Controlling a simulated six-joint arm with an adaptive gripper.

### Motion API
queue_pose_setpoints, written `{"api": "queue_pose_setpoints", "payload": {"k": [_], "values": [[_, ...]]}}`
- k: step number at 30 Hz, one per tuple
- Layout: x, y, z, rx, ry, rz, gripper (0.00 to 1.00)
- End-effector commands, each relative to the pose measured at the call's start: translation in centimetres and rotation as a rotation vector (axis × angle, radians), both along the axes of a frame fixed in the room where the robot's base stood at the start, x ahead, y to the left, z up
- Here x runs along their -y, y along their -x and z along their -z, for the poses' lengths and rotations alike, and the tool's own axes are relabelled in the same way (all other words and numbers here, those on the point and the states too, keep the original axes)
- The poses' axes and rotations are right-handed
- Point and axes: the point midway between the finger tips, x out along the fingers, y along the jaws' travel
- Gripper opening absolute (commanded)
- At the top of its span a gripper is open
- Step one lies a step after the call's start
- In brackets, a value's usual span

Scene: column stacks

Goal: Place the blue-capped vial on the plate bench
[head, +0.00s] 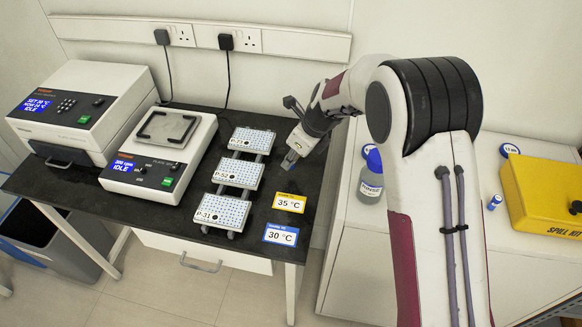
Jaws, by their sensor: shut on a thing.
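My gripper (289,161) is over the dark plate bench (310,190), just right of the farthest well plate. Its jaws are shut on a small greyish object, too small and covered to identify. I cannot tell whether that object touches the bench top. A small blue-and-white cylinder (495,202), possibly a blue-capped vial, is on the white counter at right, well away from my gripper. A larger labelled bottle with a blue cap (373,160) stands on that counter's left part, partly beside my arm.
Three well plates (238,174) stand in a column on a rack. A yellow 35 °C card (289,203) and a blue 30 °C card (281,234) lie right of them. A shaker (160,152) and a larger instrument (84,107) stand left. A yellow spill kit (545,193) sits far right.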

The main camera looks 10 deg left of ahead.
Motion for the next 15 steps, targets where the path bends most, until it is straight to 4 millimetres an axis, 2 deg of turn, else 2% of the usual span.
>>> {"api": "queue_pose_setpoints", "payload": {"k": [9, 15], "values": [[0.0, 0.0, 0.1, -0.001, -0.001, 0.001, 0.03], [0.0, 0.1, 1.8, -0.003, 0.001, 0.001, 0.03]]}}
